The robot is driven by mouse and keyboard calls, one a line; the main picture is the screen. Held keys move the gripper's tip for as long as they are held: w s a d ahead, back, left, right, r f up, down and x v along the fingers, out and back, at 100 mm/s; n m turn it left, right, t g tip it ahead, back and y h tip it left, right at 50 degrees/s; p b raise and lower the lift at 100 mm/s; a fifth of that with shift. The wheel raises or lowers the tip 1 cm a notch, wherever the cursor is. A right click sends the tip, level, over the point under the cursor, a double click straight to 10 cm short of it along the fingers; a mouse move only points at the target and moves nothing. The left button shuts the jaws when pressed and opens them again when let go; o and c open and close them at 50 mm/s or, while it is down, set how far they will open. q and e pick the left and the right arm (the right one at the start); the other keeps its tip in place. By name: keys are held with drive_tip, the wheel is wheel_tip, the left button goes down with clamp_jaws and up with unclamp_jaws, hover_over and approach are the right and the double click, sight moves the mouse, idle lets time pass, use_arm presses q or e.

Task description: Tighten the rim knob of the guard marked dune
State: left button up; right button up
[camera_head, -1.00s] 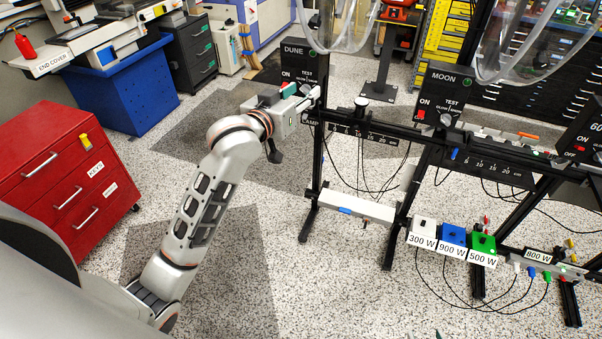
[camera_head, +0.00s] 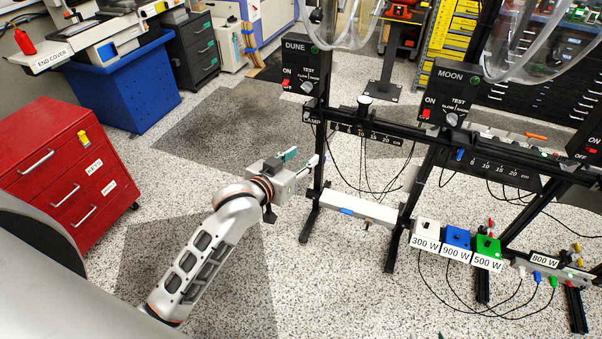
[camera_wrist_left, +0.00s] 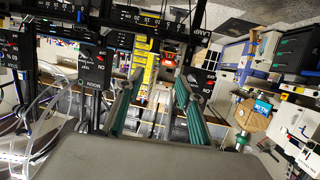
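The black box marked DUNE (camera_head: 306,66) stands on a post, with a red switch and a TEST knob (camera_head: 307,87) on its front. A clear acrylic guard (camera_head: 345,22) rises beside it, cut off by the top edge; I cannot make out its rim knob. My left gripper (camera_head: 305,158) is below the DUNE box, left of the post, apart from both. Its green-padded fingers are spread and empty. They also show apart in the left wrist view (camera_wrist_left: 156,105). My right gripper is not in view.
A black scale rail (camera_head: 400,129) runs right to the MOON box (camera_head: 449,93) with its own clear guard (camera_head: 525,40). A red cabinet (camera_head: 65,170) stands left. Floor around my arm is free.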

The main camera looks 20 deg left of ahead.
use_arm(q)
drive_tip(key=shift+s+d+f, duration=0.1)
drive_tip(key=shift+s+f, duration=0.15)
drive_tip(key=shift+f, duration=0.45)
drive_tip(key=shift+s+d+f, duration=0.1)
drive_tip(key=shift+s+f, duration=0.2)
drive_tip(key=shift+f, duration=0.35)
drive_tip(key=shift+s+f, duration=0.25)
drive_tip(key=shift+f, duration=0.45)
drive_tip(key=s+d+f+m+g, duration=0.2)
drive_tip(key=s+f+g, duration=0.1)
drive_tip(key=s+f, duration=1.6)
drive_tip(key=s, duration=0.4)
drive_tip(key=shift+f+m+g, duration=0.2)
drive_tip(key=shift+m+g, duration=0.2)
drive_tip(key=shift+c, duration=1.3)
